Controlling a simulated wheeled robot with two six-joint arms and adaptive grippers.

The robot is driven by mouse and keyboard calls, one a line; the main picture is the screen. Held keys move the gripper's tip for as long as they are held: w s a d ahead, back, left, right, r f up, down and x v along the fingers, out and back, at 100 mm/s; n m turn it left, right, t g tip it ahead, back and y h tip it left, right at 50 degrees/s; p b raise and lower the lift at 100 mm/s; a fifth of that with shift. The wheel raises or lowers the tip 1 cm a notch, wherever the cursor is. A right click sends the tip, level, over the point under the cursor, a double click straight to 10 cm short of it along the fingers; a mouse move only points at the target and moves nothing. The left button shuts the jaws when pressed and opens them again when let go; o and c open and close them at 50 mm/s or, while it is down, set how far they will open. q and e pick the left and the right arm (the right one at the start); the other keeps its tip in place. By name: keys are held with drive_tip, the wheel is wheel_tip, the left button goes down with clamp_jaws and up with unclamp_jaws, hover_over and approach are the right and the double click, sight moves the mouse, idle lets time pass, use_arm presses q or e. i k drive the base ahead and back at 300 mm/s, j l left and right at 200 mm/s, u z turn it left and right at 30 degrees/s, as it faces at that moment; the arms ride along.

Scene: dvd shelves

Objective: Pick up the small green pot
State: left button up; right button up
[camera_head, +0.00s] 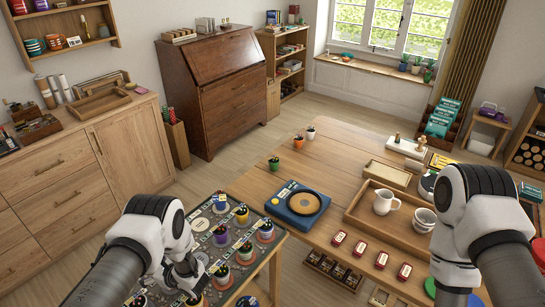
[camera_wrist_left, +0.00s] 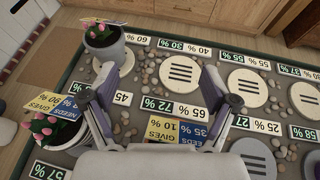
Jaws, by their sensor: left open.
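A small green pot (camera_head: 274,163) with a plant stands upright near the left back edge of the wooden table (camera_head: 335,165) in the head view. It is not in the left wrist view. My left gripper (camera_head: 187,283) is low over the dark display board, well to the front left of the green pot. In the left wrist view my left gripper (camera_wrist_left: 160,80) has its two fingers apart with nothing held between them. A grey pot with pink flowers (camera_wrist_left: 104,42) stands just beyond its left finger. My right arm comes in at the right, and its fingertips are out of the frame.
Small orange (camera_head: 298,142) and white (camera_head: 311,132) pots stand behind the green one. A blue turntable box (camera_head: 297,202) lies in front of it. The display board (camera_head: 248,272) carries several potted plants with cards. More small pots (camera_head: 427,75) are on the windowsill.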

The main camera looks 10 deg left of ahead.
sight(274, 161)
drive_tip(key=i+z, duration=0.3)
drive_tip(key=i, duration=0.2)
drive_tip(key=i+z, duration=0.3)
drive_tip(key=i, duration=0.25)
drive_tip(key=i+j+z, duration=0.25)
drive_tip(key=i, duration=0.25)
